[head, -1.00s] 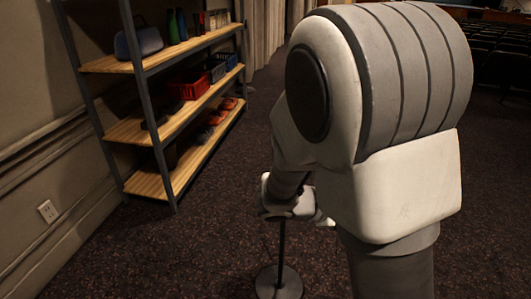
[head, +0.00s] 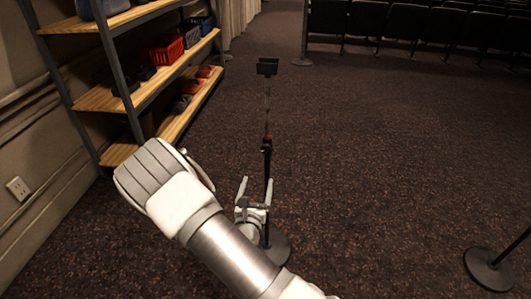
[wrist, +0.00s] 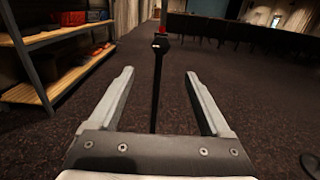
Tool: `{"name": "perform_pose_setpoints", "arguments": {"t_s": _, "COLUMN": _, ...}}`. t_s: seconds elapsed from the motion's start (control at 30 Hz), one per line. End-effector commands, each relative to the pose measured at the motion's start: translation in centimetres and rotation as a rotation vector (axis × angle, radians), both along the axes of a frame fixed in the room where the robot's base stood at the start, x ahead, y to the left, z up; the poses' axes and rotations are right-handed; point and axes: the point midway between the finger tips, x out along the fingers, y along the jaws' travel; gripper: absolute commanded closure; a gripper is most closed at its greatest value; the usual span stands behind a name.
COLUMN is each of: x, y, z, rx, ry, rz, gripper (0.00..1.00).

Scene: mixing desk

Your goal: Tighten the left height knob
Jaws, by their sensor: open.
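The left stand is a thin dark pole (head: 267,175) on a round base (head: 278,250), with a black plate (head: 267,67) on top. A black collar (head: 266,147) with red just above it sits partway up the pole; the height knob appears to be here, but its shape is too small to tell. The collar also shows in the wrist view (wrist: 160,41). My gripper (head: 255,184) is open and empty, low beside the pole and below the collar. In the wrist view, the pole appears between the two fingers of my gripper (wrist: 158,74), apart from both.
A second stand (head: 488,268) is at the lower right, mostly cut off. A shelf (head: 130,90) with bins and shoes stands along the left wall. Dark seats (head: 420,25) line the back. The carpet between is clear.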

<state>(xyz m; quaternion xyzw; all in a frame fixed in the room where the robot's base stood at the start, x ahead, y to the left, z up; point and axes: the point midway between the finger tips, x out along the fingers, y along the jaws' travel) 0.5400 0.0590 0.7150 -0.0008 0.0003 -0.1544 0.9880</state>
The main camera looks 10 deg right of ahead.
Motion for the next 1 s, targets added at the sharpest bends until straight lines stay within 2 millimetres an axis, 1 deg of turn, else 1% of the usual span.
{"name": "perform_pose_setpoints", "arguments": {"t_s": 0.17, "x": 2.6, "y": -1.0, "z": 0.0, "rx": 0.002, "ry": -0.005, "rz": -0.005, "gripper": 0.19}}
{"name": "perform_pose_setpoints", "arguments": {"t_s": 0.5, "x": 9.7, "y": -3.3, "z": -0.1, "rx": 0.002, "ry": -0.005, "rz": -0.005, "gripper": 0.19}}
{"name": "perform_pose_setpoints", "arguments": {"t_s": 0.7, "x": 13.4, "y": -4.5, "z": 0.0, "rx": 0.001, "ry": -0.004, "rz": -0.005, "gripper": 0.19}}
{"name": "perform_pose_setpoints", "arguments": {"t_s": 0.8, "x": 14.7, "y": -4.9, "z": 0.0, "rx": 0.001, "ry": -0.003, "rz": -0.005, "gripper": 0.19}}
{"name": "perform_pose_setpoints", "arguments": {"t_s": 0.9, "x": 15.5, "y": -5.2, "z": 0.0, "rx": 0.000, "ry": -0.002, "rz": -0.005, "gripper": 0.19}}
{"name": "perform_pose_setpoints", "arguments": {"t_s": 1.0, "x": 16.0, "y": -5.3, "z": 0.1, "rx": 0.000, "ry": -0.001, "rz": -0.004, "gripper": 0.19}}
